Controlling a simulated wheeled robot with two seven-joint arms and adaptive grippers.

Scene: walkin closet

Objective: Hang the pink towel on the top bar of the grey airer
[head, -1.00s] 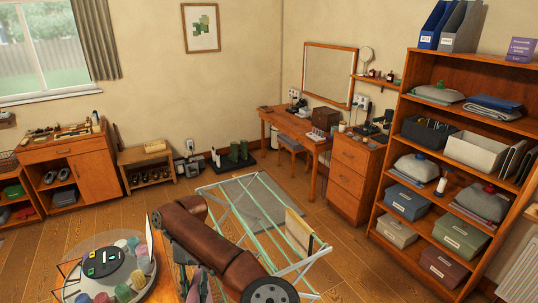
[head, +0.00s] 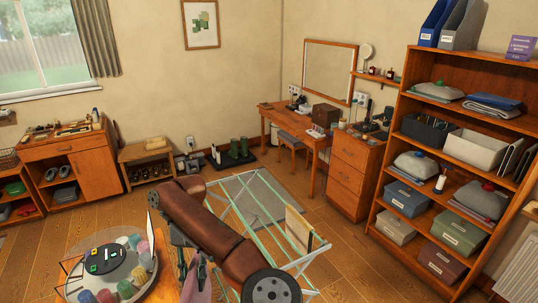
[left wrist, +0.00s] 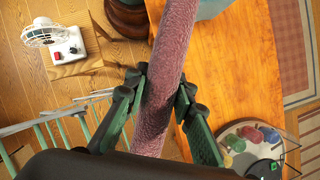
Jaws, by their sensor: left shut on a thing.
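The pink towel (left wrist: 169,58) runs as a narrow, rolled or bunched length through my left gripper (left wrist: 161,90) in the left wrist view. The fingers are shut on it from both sides. In the head view, part of the towel (head: 199,284) hangs below the left gripper (head: 190,262), low in the picture. The grey airer (head: 262,190), with pale green bars, stands just beyond and to the right of the gripper, partly hidden by my left arm. Its bars (left wrist: 45,118) show at the left of the wrist view. The towel is apart from them. My right gripper is out of view.
A cream item (head: 297,228) hangs at the airer's right side. Shelves (head: 408,155) fill the right.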

